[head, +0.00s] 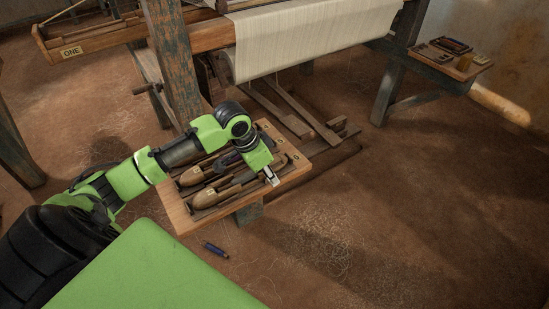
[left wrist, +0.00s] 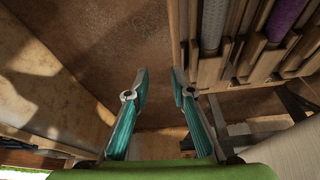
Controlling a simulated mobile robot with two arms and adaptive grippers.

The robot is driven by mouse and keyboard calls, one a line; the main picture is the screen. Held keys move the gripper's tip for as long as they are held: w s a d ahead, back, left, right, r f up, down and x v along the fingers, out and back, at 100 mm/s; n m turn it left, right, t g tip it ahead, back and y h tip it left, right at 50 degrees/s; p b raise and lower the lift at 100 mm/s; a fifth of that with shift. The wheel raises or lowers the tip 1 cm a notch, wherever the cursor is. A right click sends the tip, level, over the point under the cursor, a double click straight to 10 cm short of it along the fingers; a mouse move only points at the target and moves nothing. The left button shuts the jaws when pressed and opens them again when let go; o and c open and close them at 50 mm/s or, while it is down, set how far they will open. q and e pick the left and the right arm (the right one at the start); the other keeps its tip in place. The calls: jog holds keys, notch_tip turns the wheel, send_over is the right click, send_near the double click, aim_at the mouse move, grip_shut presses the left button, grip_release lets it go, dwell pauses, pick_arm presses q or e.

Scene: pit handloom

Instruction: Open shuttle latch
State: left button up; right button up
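Several wooden boat-shaped shuttles lie side by side on a low wooden bench (head: 178,219). The nearest shuttle (head: 207,199) has a pale rounded tip, and another shuttle (head: 190,177) lies behind it. My left gripper (head: 271,178) hangs over the right part of the bench, and its arm hides part of the shuttles. In the left wrist view the left gripper (left wrist: 160,90) has its fingers apart, with only brown floor between them. There the shuttles lie to the upper right, with a grey yarn bobbin (left wrist: 213,22) and a purple one (left wrist: 286,18). I cannot make out a latch. My right gripper is not in view.
The loom post (head: 171,60) and cream cloth (head: 300,38) stand behind the bench. A tray labelled ONE (head: 72,52) is back left; a small shelf (head: 452,62) is at right. Floor at right is clear.

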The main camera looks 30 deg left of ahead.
pick_arm(q)
jog(key=w+a+r+n, duration=0.1)
jog(key=w+a+r, duration=0.2)
jog(key=a+r, duration=0.5)
jog(key=shift+t, duration=0.3)
jog(key=x, duration=0.8)
jog(key=d+x, duration=0.1)
jog(key=x, duration=0.3)
jog(key=shift+w+d+f, duration=0.1)
jog(key=shift+w+d, duration=0.05)
jog(key=shift+w, duration=0.25)
grip_shut()
